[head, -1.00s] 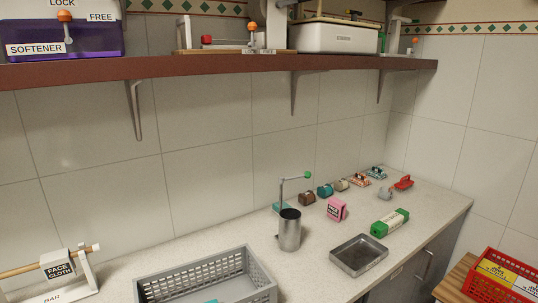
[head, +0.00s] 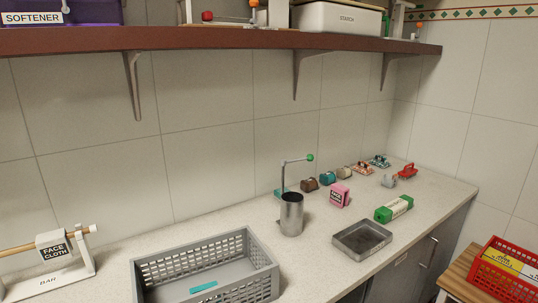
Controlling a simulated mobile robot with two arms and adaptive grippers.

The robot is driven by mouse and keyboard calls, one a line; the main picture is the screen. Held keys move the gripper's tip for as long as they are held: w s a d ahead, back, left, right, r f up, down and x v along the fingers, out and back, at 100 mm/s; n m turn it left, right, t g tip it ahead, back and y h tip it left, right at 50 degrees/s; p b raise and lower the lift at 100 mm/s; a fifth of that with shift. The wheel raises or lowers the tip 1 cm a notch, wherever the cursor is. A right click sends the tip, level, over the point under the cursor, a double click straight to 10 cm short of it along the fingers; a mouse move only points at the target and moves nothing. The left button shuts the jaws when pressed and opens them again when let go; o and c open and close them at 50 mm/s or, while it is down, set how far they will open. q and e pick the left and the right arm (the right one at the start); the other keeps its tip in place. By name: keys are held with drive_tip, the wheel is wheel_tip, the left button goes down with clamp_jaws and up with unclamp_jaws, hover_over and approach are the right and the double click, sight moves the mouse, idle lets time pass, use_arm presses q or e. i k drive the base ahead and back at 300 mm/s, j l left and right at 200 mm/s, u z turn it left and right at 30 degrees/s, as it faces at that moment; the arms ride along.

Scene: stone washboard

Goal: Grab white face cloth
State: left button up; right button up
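A small white face cloth (head: 40,242) hangs over a wooden bar (head: 18,250) at the far left of the counter in the head view. A dark label reading FACE CLOTH is on its front. The bar rests on a white stand (head: 52,280) marked BAR, partly cut off by the left edge. Neither of my grippers shows in the head view.
A grey basket (head: 262,274) with a teal item (head: 203,287) stands right of the bar stand. Further right are a metal cylinder (head: 291,215), a metal tray (head: 362,239) and a green package (head: 394,208). A brown shelf (head: 210,40) runs above.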

sight(53, 247)
drive_tip(key=u, duration=1.4)
drive_tip(key=l+z, duration=0.1)
drive_tip(key=l, duration=0.2)
